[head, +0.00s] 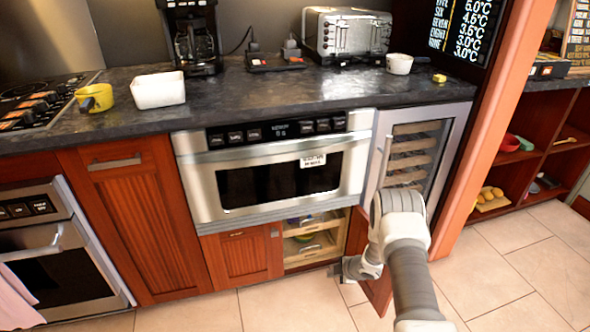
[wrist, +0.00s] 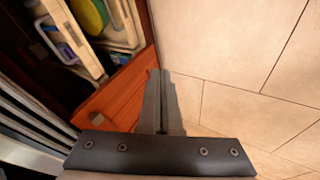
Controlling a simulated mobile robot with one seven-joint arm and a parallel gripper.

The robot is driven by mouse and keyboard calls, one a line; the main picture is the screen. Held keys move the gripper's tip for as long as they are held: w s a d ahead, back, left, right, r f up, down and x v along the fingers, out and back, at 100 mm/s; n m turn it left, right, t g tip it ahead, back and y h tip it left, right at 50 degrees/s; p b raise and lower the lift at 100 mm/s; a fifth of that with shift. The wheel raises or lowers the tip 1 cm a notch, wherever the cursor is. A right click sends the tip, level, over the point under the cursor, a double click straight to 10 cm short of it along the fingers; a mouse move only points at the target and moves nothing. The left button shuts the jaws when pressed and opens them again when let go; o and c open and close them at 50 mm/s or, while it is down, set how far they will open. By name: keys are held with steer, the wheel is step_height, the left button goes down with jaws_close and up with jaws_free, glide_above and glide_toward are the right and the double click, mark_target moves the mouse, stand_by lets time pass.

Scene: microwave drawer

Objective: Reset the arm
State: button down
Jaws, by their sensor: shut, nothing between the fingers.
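My arm reaches down in front of the counter in the head view. My gripper (head: 336,270) is low, in front of the open lower cabinet (head: 312,240). In the wrist view my gripper (wrist: 160,74) has its fingers together, with nothing between them. The wooden cabinet door (head: 376,293) stands open beside my gripper, partly hidden by my arm. In the wrist view the door (wrist: 118,97) lies just left of the fingers; whether they touch it I cannot tell.
The microwave drawer (head: 230,190) above the cabinet is shut. A wine cooler (head: 452,125) stands to the right. A white bowl (head: 158,90), a coffee maker (head: 193,40) and a toaster (head: 346,33) stand on the counter. The tiled floor (head: 490,275) at right is clear.

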steer(key=w+d+r+m+t+h, duration=0.1)
steer(key=w+d+r+m+h, duration=0.1)
steer(key=r, duration=0.7)
steer(key=w+d+r+m+h, duration=0.1)
steer(key=w+d+r+m, duration=0.1)
steer(key=r, duration=0.8)
steer(key=w+d+r+m+t+h, duration=0.1)
steer(key=d+r+m+h, duration=0.15)
steer(key=r, duration=0.65)
steer(key=s+d+r+m, duration=0.1)
steer(key=s+r+m, duration=0.15)
steer(key=r, duration=0.75)
steer(key=s+r+m+h, duration=0.2)
steer(key=s+r+m, duration=0.4)
steer(key=s+r, duration=0.95)
steer(key=s+a+m+g+y, duration=0.1)
steer(key=s+a+m, duration=0.15)
steer(key=s, duration=0.85)
steer(key=s+a+m+g+y, duration=0.15)
steer(key=s+a, duration=0.25)
steer(key=s, duration=0.8)
step_height(320, 180, up, 25)
steer(key=p, duration=2.5)
steer(key=shift+d+r, duration=0.15)
steer(key=shift+r, duration=0.05)
